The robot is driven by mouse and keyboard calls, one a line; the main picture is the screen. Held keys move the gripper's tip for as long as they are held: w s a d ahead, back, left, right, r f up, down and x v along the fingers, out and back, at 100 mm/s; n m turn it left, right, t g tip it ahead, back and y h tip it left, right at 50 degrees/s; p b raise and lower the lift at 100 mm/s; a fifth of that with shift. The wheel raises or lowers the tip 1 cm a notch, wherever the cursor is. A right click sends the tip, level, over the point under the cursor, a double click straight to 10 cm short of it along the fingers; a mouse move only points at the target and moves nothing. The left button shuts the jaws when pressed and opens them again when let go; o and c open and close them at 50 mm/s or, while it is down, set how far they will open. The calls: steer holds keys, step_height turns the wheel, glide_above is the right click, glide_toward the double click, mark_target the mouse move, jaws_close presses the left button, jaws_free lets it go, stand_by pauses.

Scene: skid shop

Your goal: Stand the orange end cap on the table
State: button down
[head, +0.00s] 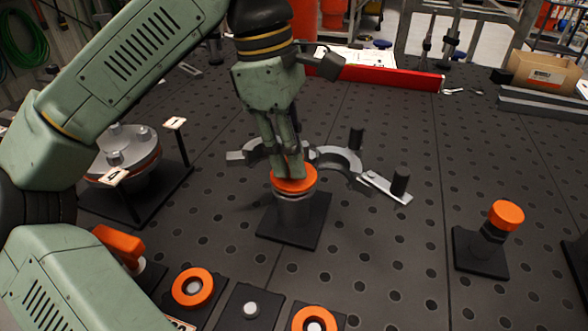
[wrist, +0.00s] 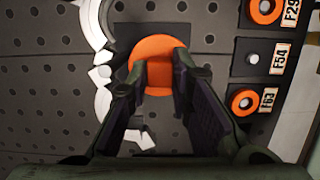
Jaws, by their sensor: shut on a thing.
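The orange end cap (head: 302,184) sits at the top of a grey metal cylinder (head: 293,212) on a black square base (head: 275,232), near the middle of the table. My gripper (head: 290,168) reaches down from above and is shut on the cap. In the wrist view the cap is a round orange disc (wrist: 150,47), with my gripper's fingers (wrist: 162,75) over its middle. The fingers hide the part they hold. I cannot tell whether the cap touches the cylinder or is slightly clear of it. The table (head: 390,250) is dark with rows of holes.
An orange-topped post (head: 506,215) stands at right. Orange rings (head: 205,287) on black plates line the front. A flanged grey part (head: 128,150) is at left. Bare table lies right of centre.

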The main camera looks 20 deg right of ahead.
stand_by(0.3)
steer(key=shift+r+p, duration=2.5)
steer(key=shift+r, duration=0.6)
steer(key=shift+f, duration=0.15)
